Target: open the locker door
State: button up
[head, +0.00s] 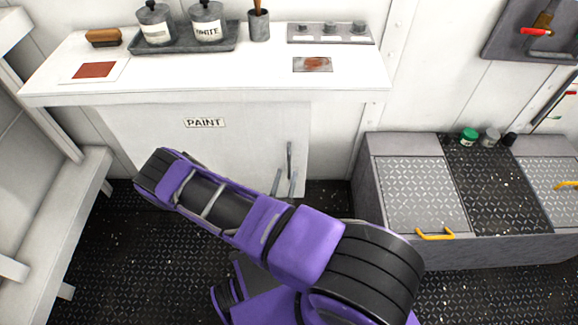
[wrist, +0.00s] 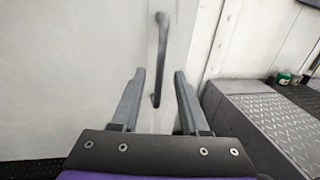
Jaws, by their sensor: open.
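The locker door (head: 240,145) is white, carries a PAINT label (head: 204,123) and sits under the white counter; it looks shut. Its grey vertical bar handle (head: 290,160) is near the door's right edge. In the wrist view the handle (wrist: 161,55) stands upright ahead of my gripper (wrist: 158,75). My gripper is open and empty, with a finger to either side of the handle's lower end in the picture. In the head view my gripper (head: 284,183) is just below and in front of the handle, partly hidden by my purple arm. Contact with the handle cannot be told.
A grey bench (head: 362,190) with tread-plate lids and a yellow handle (head: 434,233) stands close on the right. White shelving (head: 62,215) stands on the left. The counter (head: 200,75) holds two labelled pots, a brush cup and a switch panel. Dark deck floor lies in front.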

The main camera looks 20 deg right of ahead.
aim_at(289, 167)
jog(key=x, duration=0.4)
jog(key=shift+w+d, duration=0.25)
jog(key=shift+w, duration=0.1)
grip_shut()
dwell(1.2)
